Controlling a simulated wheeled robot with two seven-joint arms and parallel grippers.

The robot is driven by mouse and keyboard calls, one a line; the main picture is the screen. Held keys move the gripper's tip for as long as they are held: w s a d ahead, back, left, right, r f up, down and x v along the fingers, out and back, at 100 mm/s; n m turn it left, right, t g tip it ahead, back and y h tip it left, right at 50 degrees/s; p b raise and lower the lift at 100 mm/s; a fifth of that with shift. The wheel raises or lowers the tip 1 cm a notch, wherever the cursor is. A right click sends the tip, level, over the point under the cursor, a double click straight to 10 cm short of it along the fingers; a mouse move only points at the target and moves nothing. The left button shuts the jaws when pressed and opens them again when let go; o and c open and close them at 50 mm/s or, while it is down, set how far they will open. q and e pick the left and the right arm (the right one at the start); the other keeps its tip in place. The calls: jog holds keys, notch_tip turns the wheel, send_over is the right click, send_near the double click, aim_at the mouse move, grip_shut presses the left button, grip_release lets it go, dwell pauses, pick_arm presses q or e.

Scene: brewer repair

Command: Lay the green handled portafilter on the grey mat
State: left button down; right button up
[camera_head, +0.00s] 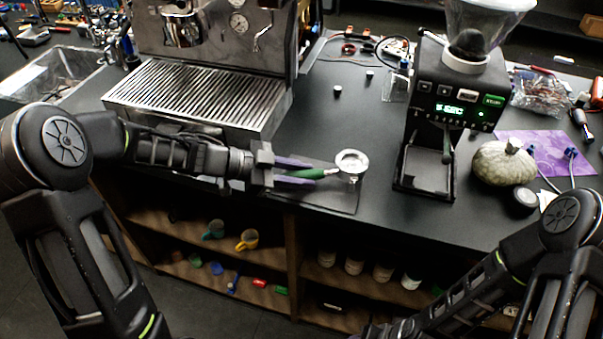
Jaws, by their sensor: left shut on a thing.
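The portafilter has a green handle (305,173) and a round silver basket (352,162). My left gripper (297,171) comes in from the left, with its purple fingers shut on the green handle. The basket points right, over or on the right part of the grey mat (335,199). I cannot tell whether the portafilter touches the mat. The mat lies on the dark counter near its front edge, partly hidden by the gripper and portafilter. My right arm shows at lower right, but its gripper is not clearly seen.
The espresso machine (205,95) stands behind my left arm. A coffee grinder (450,110) stands right of the mat, with a pale pumpkin-like object (503,163) beyond it. Shelves below the counter hold cups. The counter between machine and grinder is mostly clear.

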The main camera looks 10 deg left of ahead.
pick_arm(q)
jog(key=c, duration=1)
grip_release()
jog(key=shift+c, duration=0.2)
jog(key=shift+a, duration=0.15)
jog(key=v, duration=0.7)
jog(key=shift+s+a+r, duration=0.15)
jog(key=shift+a+r, duration=0.05)
